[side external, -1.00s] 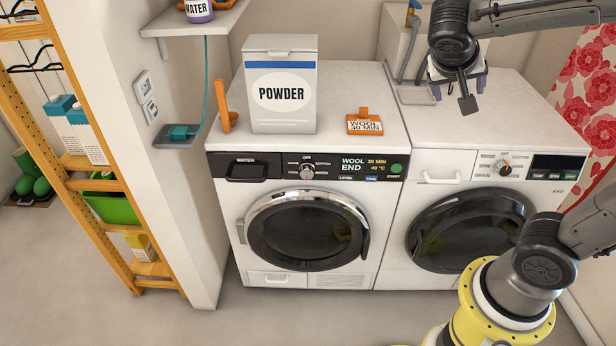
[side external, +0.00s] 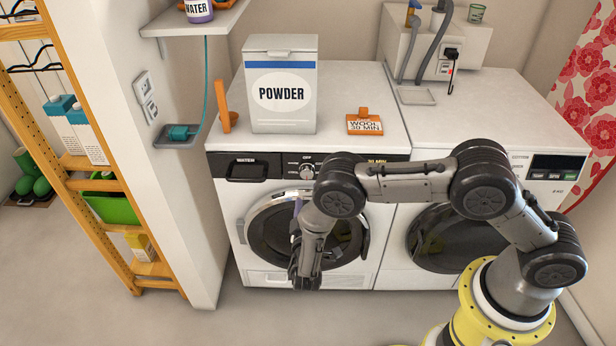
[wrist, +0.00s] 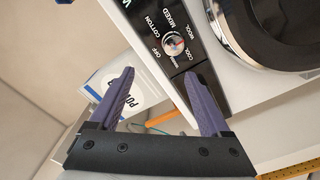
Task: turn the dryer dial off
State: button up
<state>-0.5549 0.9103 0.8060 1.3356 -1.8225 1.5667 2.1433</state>
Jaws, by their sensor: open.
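The dryer appears to be the left white machine (side external: 232,205), with a WATER drawer and a black panel. Its round silvery dial (side external: 306,171) sits below an OFF mark and stays visible just left of my arm. In the wrist view the dial (wrist: 173,43) has OFF, COTTON, MIXED, WOOL and COOL around it; its exact setting is too small to tell. My gripper (wrist: 160,76) is open and empty, its two purple fingers spread apart. The dial lies beyond the fingertips, nearer the right finger, and is not touched. In the side view my arm partly hides the gripper and panel display.
The right machine (side external: 545,190) stands beside it, its dial hidden by my arm. A wooden shelf (side external: 75,160) is at the left. Floor in front is clear.

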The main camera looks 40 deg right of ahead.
aim_at(308, 176)
jog(key=shift+n+y, duration=0.3)
jog(key=shift+n, duration=0.4)
jog(key=x, duration=0.4)
jog(key=f+x, duration=0.1)
jog(key=x, duration=0.3)
jog(key=f+x, duration=0.1)
jog(key=x, duration=0.3)
jog(key=shift+s+f, duration=0.1)
jog(key=shift+f, duration=0.15)
grip_shut()
